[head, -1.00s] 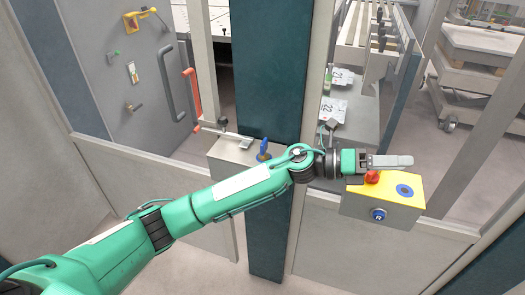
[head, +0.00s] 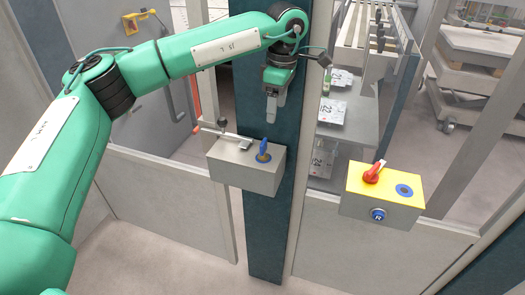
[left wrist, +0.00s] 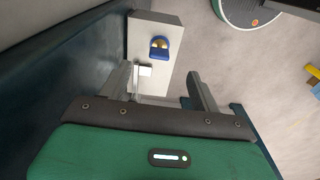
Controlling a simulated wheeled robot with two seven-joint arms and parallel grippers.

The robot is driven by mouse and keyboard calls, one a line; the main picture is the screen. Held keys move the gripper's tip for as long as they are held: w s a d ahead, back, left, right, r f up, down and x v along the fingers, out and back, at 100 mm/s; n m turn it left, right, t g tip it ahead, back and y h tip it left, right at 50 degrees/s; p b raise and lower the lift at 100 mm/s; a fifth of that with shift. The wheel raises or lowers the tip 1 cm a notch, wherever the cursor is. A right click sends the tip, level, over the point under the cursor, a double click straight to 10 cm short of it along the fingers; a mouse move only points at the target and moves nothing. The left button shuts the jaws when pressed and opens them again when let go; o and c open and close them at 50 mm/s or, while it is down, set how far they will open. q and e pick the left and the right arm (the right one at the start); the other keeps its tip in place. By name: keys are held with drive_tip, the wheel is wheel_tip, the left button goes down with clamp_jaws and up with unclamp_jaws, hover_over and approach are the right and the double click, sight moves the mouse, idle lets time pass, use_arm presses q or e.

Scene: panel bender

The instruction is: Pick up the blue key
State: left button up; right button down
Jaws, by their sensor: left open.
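The blue key (head: 263,148) stands upright in the top of a grey box (head: 228,175) mounted on the dark teal post. It also shows in the left wrist view (left wrist: 159,44), beyond the fingertips on the grey box (left wrist: 146,24). My left gripper (head: 271,118) points downward above the box, slightly behind and right of the key, apart from it. In the left wrist view its two fingers (left wrist: 161,72) are spread with nothing held between them. My right gripper is not in view.
A metal latch (head: 225,130) sits on the grey box, left of the key. The dark teal post (head: 258,215) is close behind. Grey fence panels (head: 340,235) run on both sides.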

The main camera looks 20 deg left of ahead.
use_arm(q)
drive_tip(key=a, duration=0.1)
drive_tip(key=p, duration=0.3)
hover_over(264, 141)
drive_tip(key=shift+y, duration=0.3)
drive_tip(key=f, duration=0.7)
drive_tip(key=shift+w+d+f, duration=0.1)
drive_tip(key=shift+w+d, duration=0.05)
drive_tip(key=shift+d, duration=0.2)
drive_tip(key=shift+f, duration=0.45)
drive_tip(key=f+p, duration=0.2)
drive_tip(key=f, duration=0.2)
drive_tip(key=shift+s+a+p, duration=0.25)
drive_tip(key=shift+a+p, duration=0.15)
drive_tip(key=shift+f, duration=0.3)
drive_tip(key=c, duration=0.9)
drive_tip(key=shift+c, duration=0.9)
